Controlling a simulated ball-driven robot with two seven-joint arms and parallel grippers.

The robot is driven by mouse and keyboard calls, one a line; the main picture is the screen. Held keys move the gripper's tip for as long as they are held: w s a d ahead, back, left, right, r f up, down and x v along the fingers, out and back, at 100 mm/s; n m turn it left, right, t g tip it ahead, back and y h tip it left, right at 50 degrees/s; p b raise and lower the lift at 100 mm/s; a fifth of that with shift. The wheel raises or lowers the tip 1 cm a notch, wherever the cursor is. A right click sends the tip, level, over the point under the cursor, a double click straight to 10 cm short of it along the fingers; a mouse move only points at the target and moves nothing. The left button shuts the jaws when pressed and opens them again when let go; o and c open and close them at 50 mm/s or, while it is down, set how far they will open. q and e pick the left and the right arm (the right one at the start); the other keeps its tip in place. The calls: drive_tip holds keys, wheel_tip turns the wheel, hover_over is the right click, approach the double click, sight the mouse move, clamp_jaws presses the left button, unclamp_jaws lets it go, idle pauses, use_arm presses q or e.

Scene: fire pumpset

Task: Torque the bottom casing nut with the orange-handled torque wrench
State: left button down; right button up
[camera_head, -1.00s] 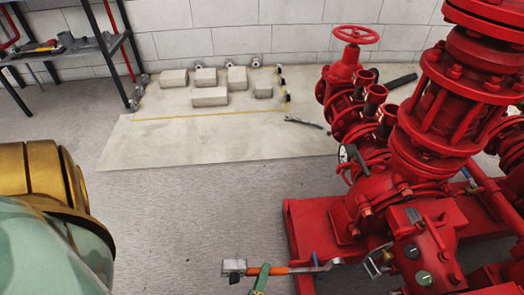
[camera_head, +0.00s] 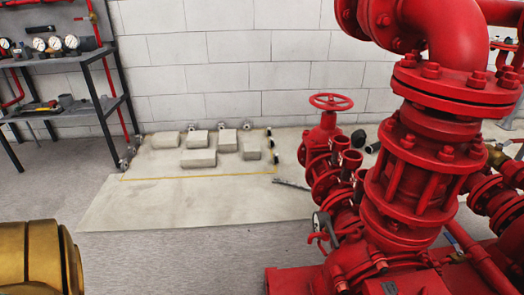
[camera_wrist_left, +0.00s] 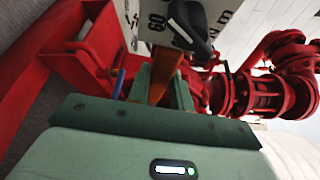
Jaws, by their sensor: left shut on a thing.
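In the left wrist view my left gripper (camera_wrist_left: 160,90) is shut on the orange handle (camera_wrist_left: 166,66) of the torque wrench. The handle runs up between the green fingertips. Past it is a pale plate (camera_wrist_left: 158,20) marked "60" with a dark curved part (camera_wrist_left: 192,28) over it; I cannot tell whether these belong to the wrench. The wrench and left gripper are outside the head view. The red pumpset (camera_head: 408,185) fills the right of that view. I cannot make out the bottom casing nut. My right gripper is not in view.
Red base metal (camera_wrist_left: 85,55) and a blue rod (camera_wrist_left: 118,83) are close left of the fingers in the wrist view. A shelf (camera_head: 70,110) with gauges stands back left. Pale blocks (camera_head: 198,158) lie on a slab (camera_head: 150,205). Grey floor lies clear in front of the slab.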

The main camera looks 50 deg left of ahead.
use_arm(q)
drive_tip(key=shift+w, duration=0.1)
drive_tip(key=shift+w+a, duration=0.65)
drive_tip(key=shift+a, duration=0.35)
drive_tip(key=shift+w+a, duration=0.65)
drive_tip(key=shift+a, duration=0.35)
drive_tip(key=shift+w+a+r, duration=0.1)
drive_tip(key=shift+w+a, duration=0.3)
drive_tip(key=shift+a, duration=0.2)
drive_tip(key=shift+w+a, duration=0.35)
drive_tip(key=shift+a, duration=0.2)
